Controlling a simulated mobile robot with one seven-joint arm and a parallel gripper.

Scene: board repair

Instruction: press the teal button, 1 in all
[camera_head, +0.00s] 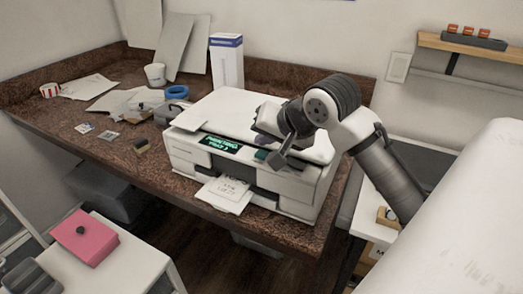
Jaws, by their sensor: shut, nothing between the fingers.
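A white printer (190,158) stands on the brown countertop, with a lit teal-green display (222,143) on its front panel. To the right of the display, a dark teal patch (262,155) shows on the panel, which looks like the teal button. My gripper (277,161) is shut and empty, pointing down at the printer's front right. Its tips are right beside the teal patch and hide part of that area. I cannot tell whether they touch it or whether it is pushed in.
Printed paper (225,194) sticks out of the printer's front. A blue tape roll (177,92), a white cup (155,74) and a tall white-and-blue box (227,65) stand behind it. A pink box (84,238) sits on a white cabinet at front left.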

